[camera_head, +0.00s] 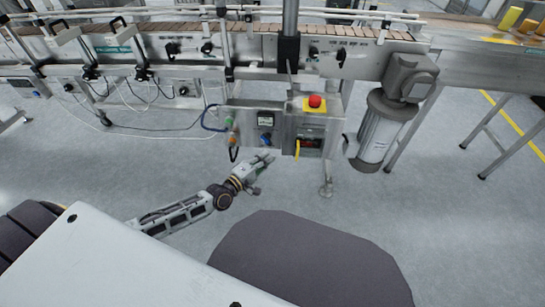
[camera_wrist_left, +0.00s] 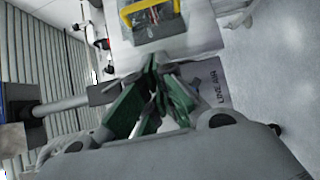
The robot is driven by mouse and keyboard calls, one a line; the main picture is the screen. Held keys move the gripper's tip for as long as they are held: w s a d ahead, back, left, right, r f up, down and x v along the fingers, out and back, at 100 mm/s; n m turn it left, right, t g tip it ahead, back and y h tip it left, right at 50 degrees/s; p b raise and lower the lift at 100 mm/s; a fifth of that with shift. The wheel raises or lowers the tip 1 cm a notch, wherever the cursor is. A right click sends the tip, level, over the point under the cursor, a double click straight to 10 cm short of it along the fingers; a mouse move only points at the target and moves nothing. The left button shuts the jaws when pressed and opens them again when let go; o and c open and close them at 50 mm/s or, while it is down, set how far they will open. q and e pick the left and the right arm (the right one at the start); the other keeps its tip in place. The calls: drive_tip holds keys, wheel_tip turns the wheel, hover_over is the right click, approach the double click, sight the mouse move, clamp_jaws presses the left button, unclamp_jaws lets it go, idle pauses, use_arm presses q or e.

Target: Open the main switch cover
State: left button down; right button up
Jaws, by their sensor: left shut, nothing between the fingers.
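The main switch cover (camera_head: 309,144) is a dark panel with a yellow handle on the front of the metal control box, below the red emergency button. In the left wrist view the cover (camera_wrist_left: 157,22) shows at the top with its yellow handle around it, and it looks closed. My left gripper (camera_head: 268,159) is below and left of the cover in the head view, apart from it. In the left wrist view the green-padded fingers (camera_wrist_left: 156,68) are shut with nothing between them, pointing towards the box. My right gripper is in neither view.
The control box (camera_head: 283,127) hangs under the conveyor (camera_head: 260,45). A red emergency button (camera_head: 315,101) on a yellow plate tops it. A grey motor (camera_head: 382,133) hangs to the right, and cables (camera_head: 165,128) loop at left. The floor in front is clear.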

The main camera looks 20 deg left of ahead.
sight(295, 147)
use_arm(q)
drive_tip(key=w+d+b, duration=0.3)
drive_tip(key=w+d, duration=0.3)
drive_tip(key=shift+w+d, duration=0.2)
drive_tip(key=shift+d, duration=0.05)
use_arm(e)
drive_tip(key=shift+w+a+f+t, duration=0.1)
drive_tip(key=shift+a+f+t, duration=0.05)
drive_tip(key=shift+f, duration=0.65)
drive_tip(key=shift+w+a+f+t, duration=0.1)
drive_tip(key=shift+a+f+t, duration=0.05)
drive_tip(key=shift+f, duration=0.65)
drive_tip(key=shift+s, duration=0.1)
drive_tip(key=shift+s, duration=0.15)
use_arm(q)
drive_tip(key=shift+s+d+n+y+p, duration=0.3)
drive_tip(key=shift+y+p, duration=0.1)
drive_tip(key=shift+p, duration=0.65)
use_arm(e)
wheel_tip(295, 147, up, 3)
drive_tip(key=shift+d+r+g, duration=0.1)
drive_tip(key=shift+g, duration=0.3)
